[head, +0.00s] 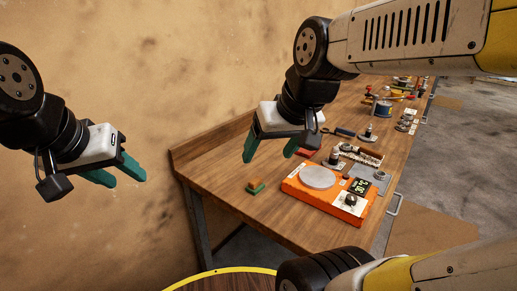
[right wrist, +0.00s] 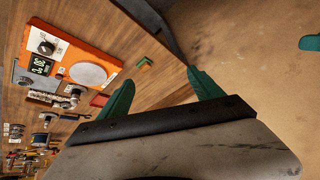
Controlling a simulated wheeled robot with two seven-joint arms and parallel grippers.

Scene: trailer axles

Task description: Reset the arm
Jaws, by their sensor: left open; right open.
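My left gripper (head: 122,174) is at the left in the head view, with green fingers apart and nothing between them. It hangs in front of the bare wall, left of the workbench. My right gripper (head: 269,150) is above the left part of the workbench (head: 222,160). Its green fingers are spread and empty. In the right wrist view its fingers (right wrist: 162,90) are wide apart, with the bench behind them. A green fingertip (right wrist: 309,43) shows at the right edge of that view.
An orange hot plate (head: 300,195) with a round grey top sits on the bench below the right gripper. A small green and orange block (head: 255,186) lies left of it. Tools and several parts fill the bench further back. A yellow-rimmed round surface (head: 222,279) is at the bottom.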

